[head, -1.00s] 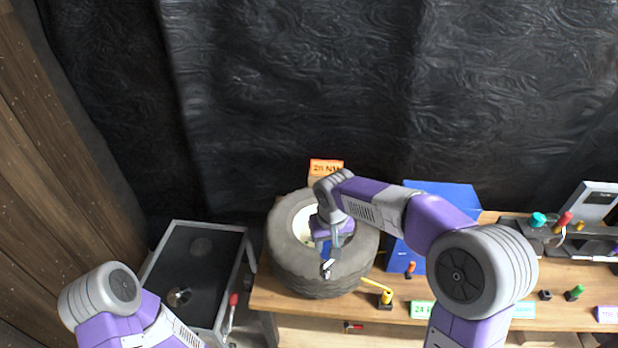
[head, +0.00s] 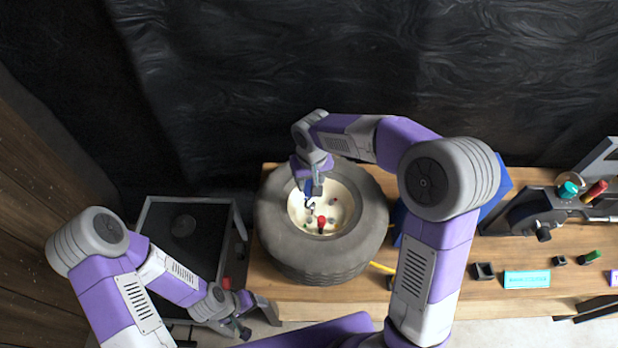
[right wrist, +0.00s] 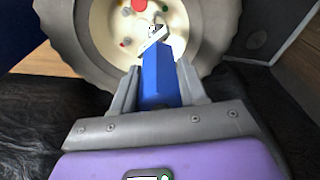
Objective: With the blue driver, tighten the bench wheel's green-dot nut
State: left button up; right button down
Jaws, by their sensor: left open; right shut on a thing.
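The bench wheel (head: 322,264) lies flat on the bench, its cream hub (head: 344,208) facing up with a red centre piece (head: 321,223) and small coloured dots. My right gripper (head: 313,190) is over the hub's back left part, shut on the blue driver (head: 308,187). In the right wrist view the blue driver (right wrist: 157,76) sits between the fingers, its pale head pointing at the hub. I cannot tell whether the driver touches a nut. A small green dot (right wrist: 165,8) shows near the red centre piece. My left gripper (head: 252,318) is open and empty, low at the left front of the wheel.
A dark-topped cart (head: 185,232) stands left of the bench.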

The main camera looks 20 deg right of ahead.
jog(key=shift+w, duration=0.15)
jog(key=shift+s, duration=0.2)
jog(key=shift+f, duration=0.1)
notch_tip(320, 180, down, 2)
jog(key=shift+w+f+b, duration=0.1)
jog(key=shift+b, duration=1)
jog(key=shift+f+b, duration=0.85)
jog(key=shift+f, duration=0.2)
